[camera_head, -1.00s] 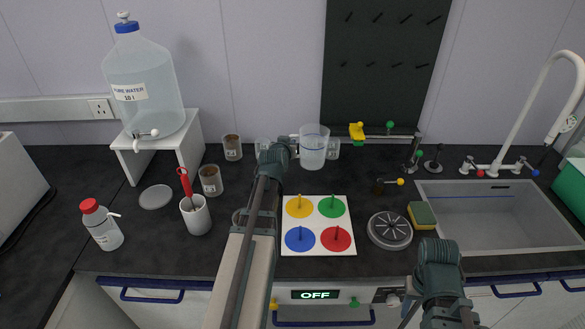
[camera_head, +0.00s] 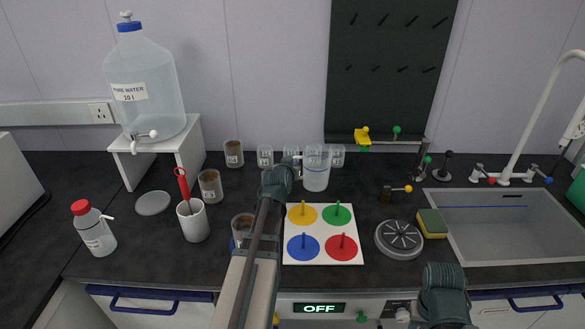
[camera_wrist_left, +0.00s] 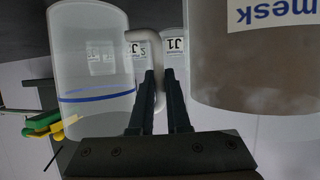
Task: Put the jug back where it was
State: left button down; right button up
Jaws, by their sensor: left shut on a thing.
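The jug is a clear cup with a blue line and a side handle. In the head view the jug (camera_head: 316,172) is upright behind the board of coloured discs, and I cannot tell whether its base touches the counter. My left gripper (camera_head: 294,163) is at its handle, partly hidden by my arm. In the left wrist view the jug (camera_wrist_left: 95,65) is at the left, and the fingers of my left gripper (camera_wrist_left: 158,78) are shut on its pale handle. My right gripper is out of view; only part of the right arm shows at the bottom.
Small clear labelled jars (camera_head: 265,156) stand in a row behind the jug. A brown-filled jar (camera_head: 243,226) stands close to my left arm, and a big one (camera_wrist_left: 255,65) fills the wrist view's right. The disc board (camera_head: 322,251) is in front; a sink (camera_head: 500,225) is right.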

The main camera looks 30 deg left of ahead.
pick_arm(q)
jog(key=shift+f, duration=0.2)
jog(key=c, duration=1.2)
grip_release()
jog(key=shift+o, duration=0.2)
jog(key=shift+r, duration=0.1)
